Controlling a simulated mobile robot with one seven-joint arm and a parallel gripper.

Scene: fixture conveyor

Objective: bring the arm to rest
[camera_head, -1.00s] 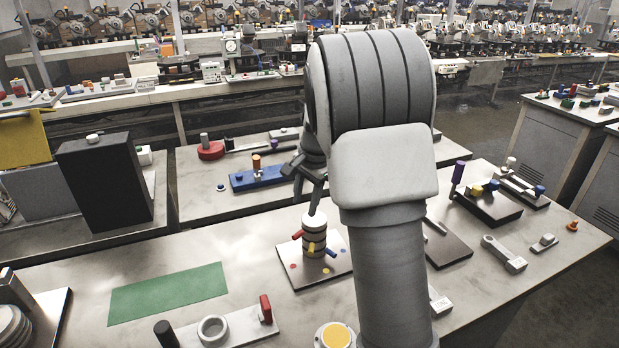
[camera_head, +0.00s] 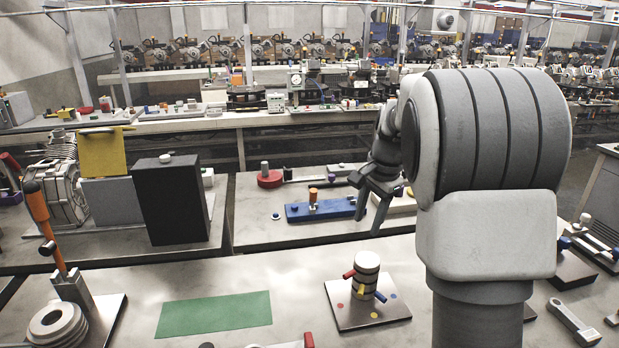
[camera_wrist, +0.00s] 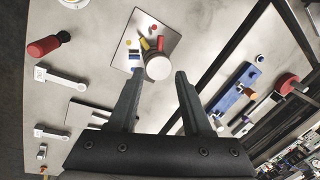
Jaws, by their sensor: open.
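My gripper (camera_head: 371,207) hangs at the end of my raised arm, to the right of the middle in the head view. Its two dark fingers are apart and nothing is between them. The wrist view shows the open fingers (camera_wrist: 158,88) from behind, above the table. Below and in front of the gripper in the head view, a white ringed cylinder (camera_head: 366,273) with red, yellow and blue pegs stands on a square plate (camera_head: 345,322) with coloured dots. The gripper is apart from it. The cylinder also shows in the wrist view (camera_wrist: 158,67), just beyond the fingertips.
A green mat (camera_head: 214,315) lies flat on the near table. A blue fixture (camera_head: 322,210) and a red round part (camera_head: 270,179) sit on the table behind. A black box (camera_head: 172,204) stands at the left. The table between mat and plate is clear.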

